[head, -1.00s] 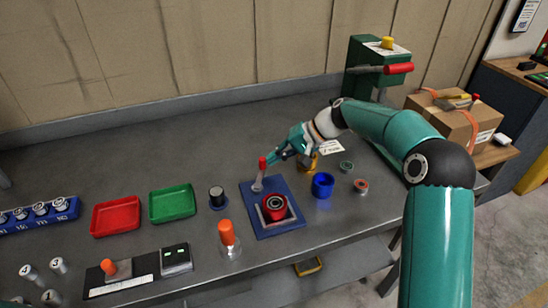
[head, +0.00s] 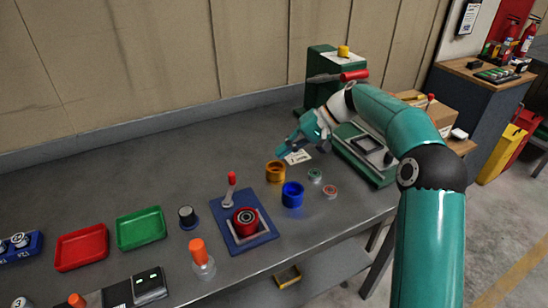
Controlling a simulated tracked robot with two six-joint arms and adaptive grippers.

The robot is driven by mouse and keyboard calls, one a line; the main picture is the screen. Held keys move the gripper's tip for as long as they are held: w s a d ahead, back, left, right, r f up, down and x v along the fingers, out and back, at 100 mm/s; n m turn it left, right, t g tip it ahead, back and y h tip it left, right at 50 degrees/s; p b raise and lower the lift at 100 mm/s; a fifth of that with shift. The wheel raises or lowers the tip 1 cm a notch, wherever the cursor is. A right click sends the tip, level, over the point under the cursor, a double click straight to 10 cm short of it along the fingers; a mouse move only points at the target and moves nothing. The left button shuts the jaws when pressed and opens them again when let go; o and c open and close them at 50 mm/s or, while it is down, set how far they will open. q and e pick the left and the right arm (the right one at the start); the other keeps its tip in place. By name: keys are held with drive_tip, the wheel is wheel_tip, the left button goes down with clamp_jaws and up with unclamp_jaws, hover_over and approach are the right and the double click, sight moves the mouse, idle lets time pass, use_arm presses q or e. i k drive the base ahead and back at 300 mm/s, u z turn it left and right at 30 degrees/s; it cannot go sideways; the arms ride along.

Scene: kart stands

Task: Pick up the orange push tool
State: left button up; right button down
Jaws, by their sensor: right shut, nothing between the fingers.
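An orange-handled tool (head: 198,251) stands upright in a clear holder near the front of the grey bench, left of the blue fixture plate. A second orange knob (head: 76,300) shows at the lower left edge, partly cut off; I cannot tell what it belongs to. My right gripper (head: 283,151) is shut and empty, above the bench behind the yellow ring. It is well to the right of and behind the orange tool. My left gripper is not in view.
A blue plate (head: 262,236) carries a red cup (head: 246,221) and a red-tipped lever (head: 230,186). Yellow (head: 276,172) and blue (head: 292,195) rings stand to its right. Red (head: 80,248) and green (head: 140,229) trays lie left. A green press (head: 322,62) stands behind.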

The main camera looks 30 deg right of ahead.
sight(204, 268)
drive_tip(key=k, duration=1)
